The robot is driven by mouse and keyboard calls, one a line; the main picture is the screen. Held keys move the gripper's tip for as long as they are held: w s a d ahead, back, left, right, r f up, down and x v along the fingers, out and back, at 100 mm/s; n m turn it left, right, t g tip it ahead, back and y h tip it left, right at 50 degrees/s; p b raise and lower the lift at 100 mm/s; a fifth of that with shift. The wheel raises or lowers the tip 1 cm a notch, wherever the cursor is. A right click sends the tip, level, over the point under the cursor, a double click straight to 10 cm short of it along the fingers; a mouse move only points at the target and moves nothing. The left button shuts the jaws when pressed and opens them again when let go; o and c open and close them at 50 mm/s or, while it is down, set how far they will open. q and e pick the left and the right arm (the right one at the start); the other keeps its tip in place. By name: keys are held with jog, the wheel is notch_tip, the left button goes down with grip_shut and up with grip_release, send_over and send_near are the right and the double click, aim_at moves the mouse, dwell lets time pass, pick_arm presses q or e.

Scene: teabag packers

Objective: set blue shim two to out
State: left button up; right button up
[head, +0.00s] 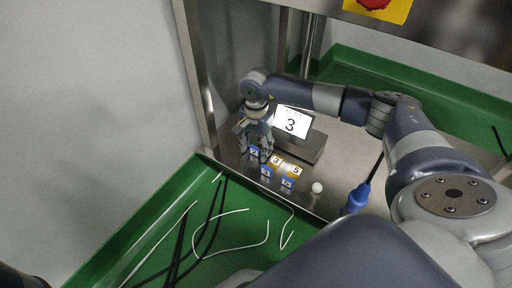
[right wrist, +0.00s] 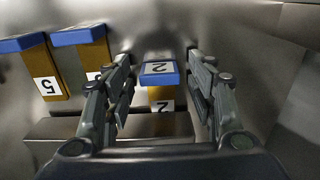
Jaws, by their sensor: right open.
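The blue shim two (head: 254,152) stands at the left end of the group of small numbered shims in the head view. In the right wrist view, blue shim two (right wrist: 158,70) has a blue top marked 2 and an orange-brown lower part that also bears a 2. My right gripper (head: 257,145) is over it. In the right wrist view, the open fingers of the right gripper (right wrist: 160,78) stand on either side of the shim, with visible gaps. My left gripper is not in view.
Orange-marked shims 3 (head: 276,160) and 5 (head: 295,170) and two more blue ones (head: 266,171) (head: 287,183) are close by. A white knob (head: 317,187) and blue connector (head: 357,198) lie to the right.

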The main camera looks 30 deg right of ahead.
aim_at(247, 164)
jog(key=shift+c, duration=0.3)
grip_shut()
jog(key=shift+s+a+r+p, duration=0.1)
jog(key=shift+s+a+p, duration=0.05)
jog(key=shift+a+p, duration=0.2)
jog(key=a, duration=0.1)
jog(key=s+a+p, duration=0.1)
jog(key=a+p, duration=0.1)
jog(key=shift+s+a, duration=0.35)
jog(key=shift+a, duration=0.2)
jog(key=shift+o, duration=0.3)
grip_release()
jog(key=shift+a, duration=0.1)
